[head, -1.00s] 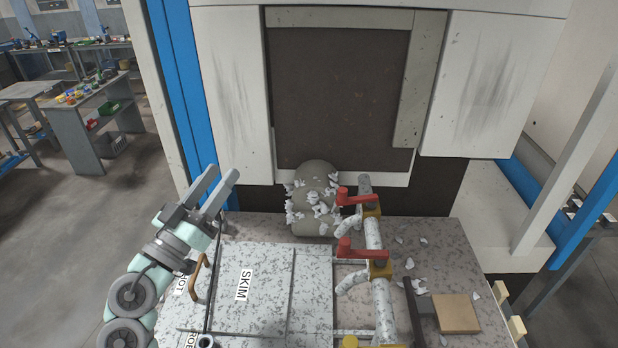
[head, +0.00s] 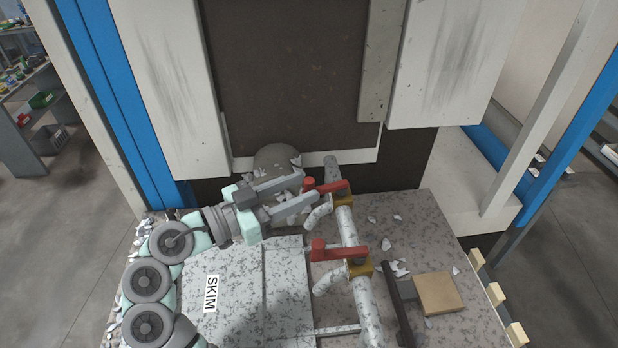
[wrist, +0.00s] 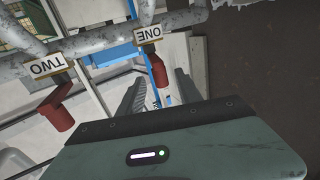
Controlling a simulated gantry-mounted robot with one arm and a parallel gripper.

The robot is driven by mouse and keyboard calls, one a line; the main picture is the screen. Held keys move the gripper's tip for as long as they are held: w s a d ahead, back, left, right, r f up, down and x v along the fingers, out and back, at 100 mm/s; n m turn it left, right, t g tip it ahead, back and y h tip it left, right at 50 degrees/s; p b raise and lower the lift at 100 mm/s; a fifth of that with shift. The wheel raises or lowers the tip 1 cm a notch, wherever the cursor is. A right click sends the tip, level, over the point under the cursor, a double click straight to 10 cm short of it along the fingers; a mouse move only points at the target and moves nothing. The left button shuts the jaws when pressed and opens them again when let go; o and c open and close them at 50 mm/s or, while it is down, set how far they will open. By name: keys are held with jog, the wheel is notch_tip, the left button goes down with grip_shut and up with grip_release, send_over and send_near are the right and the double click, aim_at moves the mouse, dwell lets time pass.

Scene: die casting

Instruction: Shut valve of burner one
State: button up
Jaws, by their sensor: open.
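The red handle of valve ONE (head: 328,188) is the farther of two on the grey speckled pipe (head: 348,228). It points left, across the pipe. Its label ONE (wrist: 149,33) reads upside down in the wrist view. My gripper (head: 309,187) is open, with its fingertips at the left end of this handle. In the wrist view the handle's red end (wrist: 157,72) shows between my two fingers, with gaps visible on both sides. The nearer valve's red handle (head: 335,250) also points left; its label is TWO (wrist: 45,66).
A rounded grey vessel (head: 277,158) stands behind my fingers. A speckled panel marked SKIM (head: 211,293) lies below my arm. A tan block (head: 438,293) and pale flakes lie right of the pipe. A dark machine front rises behind.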

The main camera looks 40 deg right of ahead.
aim_at(326, 186)
jog(key=shift+x, duration=1.35)
jog(key=shift+w, duration=0.1)
jog(key=shift+c, duration=0.3)
grip_shut()
